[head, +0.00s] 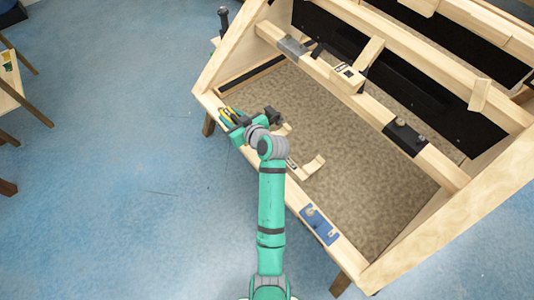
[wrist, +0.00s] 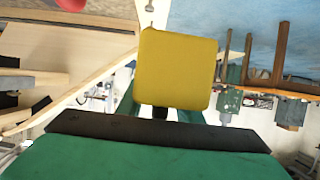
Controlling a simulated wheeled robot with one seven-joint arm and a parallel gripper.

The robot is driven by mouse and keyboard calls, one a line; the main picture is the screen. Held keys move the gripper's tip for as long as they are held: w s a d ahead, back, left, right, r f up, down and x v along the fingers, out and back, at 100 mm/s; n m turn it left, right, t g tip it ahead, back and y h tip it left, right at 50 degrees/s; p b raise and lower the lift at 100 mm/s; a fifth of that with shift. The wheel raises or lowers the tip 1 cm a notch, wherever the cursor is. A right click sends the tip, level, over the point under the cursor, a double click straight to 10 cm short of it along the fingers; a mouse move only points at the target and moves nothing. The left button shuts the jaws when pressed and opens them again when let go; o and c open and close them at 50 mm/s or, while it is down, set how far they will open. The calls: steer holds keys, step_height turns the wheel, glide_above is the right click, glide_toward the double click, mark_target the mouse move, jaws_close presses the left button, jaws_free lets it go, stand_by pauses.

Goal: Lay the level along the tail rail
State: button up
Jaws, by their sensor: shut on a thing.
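My gripper (head: 238,122) is at the left end of the wooden bodyframe's near rail (head: 278,190). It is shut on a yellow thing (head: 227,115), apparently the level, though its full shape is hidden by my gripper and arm. In the wrist view the yellow thing (wrist: 176,70) fills the middle as a rounded square block. From these views I cannot tell whether it touches the rail. Which rail is the tail rail is not marked.
A blue plate (head: 319,226) lies on the near rail, right of my arm. Small pale pieces (head: 312,167) stand inside the frame beside my arm. The middle rail carries a grey block (head: 292,45) and a dark fitting (head: 405,137). The brown floor panel (head: 370,190) is mostly clear.

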steer(key=shift+w+r, duration=0.1)
steer(key=shift+w, duration=0.05)
steer(key=s+d+f, duration=0.2)
steer(key=d, duration=0.1)
steer(key=s+d+f, duration=0.5)
steer(key=d, duration=0.1)
steer(key=shift+s+f, duration=0.35)
steer(key=f, duration=0.1)
steer(key=d+f, duration=0.1)
steer(key=s+f, duration=0.1)
steer(key=f, duration=0.1)
steer(key=shift+s+d, duration=0.1)
steer(key=shift+d, duration=0.05)
steer(key=shift+f, duration=0.55)
steer(key=o, duration=1.3)
steer(key=shift+f, duration=0.15)
